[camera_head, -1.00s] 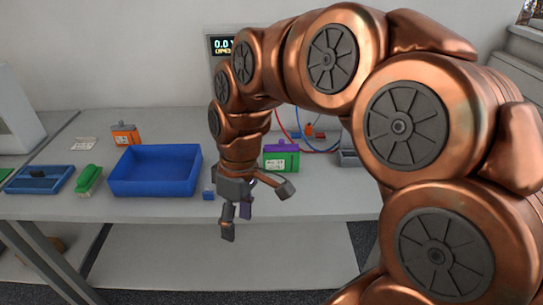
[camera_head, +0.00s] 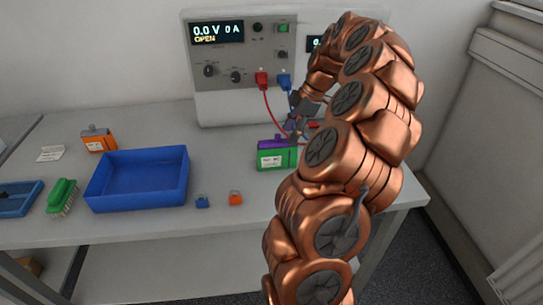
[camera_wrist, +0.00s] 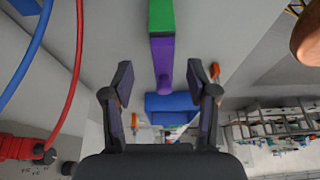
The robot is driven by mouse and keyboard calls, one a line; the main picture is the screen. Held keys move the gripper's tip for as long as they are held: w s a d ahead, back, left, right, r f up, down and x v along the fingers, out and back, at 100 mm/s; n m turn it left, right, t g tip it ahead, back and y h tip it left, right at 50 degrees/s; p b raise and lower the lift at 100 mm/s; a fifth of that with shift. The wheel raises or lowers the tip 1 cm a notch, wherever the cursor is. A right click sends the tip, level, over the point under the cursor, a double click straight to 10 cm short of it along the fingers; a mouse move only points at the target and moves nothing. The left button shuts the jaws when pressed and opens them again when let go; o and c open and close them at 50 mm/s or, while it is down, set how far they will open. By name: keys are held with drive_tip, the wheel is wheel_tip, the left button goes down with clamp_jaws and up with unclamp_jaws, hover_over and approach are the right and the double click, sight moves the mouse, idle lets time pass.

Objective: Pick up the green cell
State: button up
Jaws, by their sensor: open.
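The green cell (camera_head: 277,158) stands on the table below the power unit. My gripper (camera_head: 294,130) is just above and beside the cell's right end in the head view, and partly hidden by my arm. In the wrist view my gripper (camera_wrist: 163,80) is open and empty, with the cell's purple top and small knob between and beyond its two fingers. I cannot tell whether a finger touches the cell.
A power unit (camera_head: 240,75) with red and blue leads (camera_head: 267,100) stands behind the cell. A blue bin (camera_head: 138,180), a green brush (camera_head: 62,197), an orange cell (camera_head: 98,139) and small blue (camera_head: 202,201) and orange (camera_head: 235,198) pieces lie to the left.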

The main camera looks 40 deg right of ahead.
sight(284, 141)
drive_tip(key=shift+p+x, duration=0.5)
drive_tip(key=shift+x, duration=1)
drive_tip(key=shift+w+a+f+p, duration=0.35)
drive_tip(key=shift+a+f+p, duration=0.35)
drive_tip(key=shift+a+f, duration=0.1)
drive_tip(key=shift+p+x, duration=0.45)
drive_tip(key=shift+x, duration=1)
clamp_jaws()
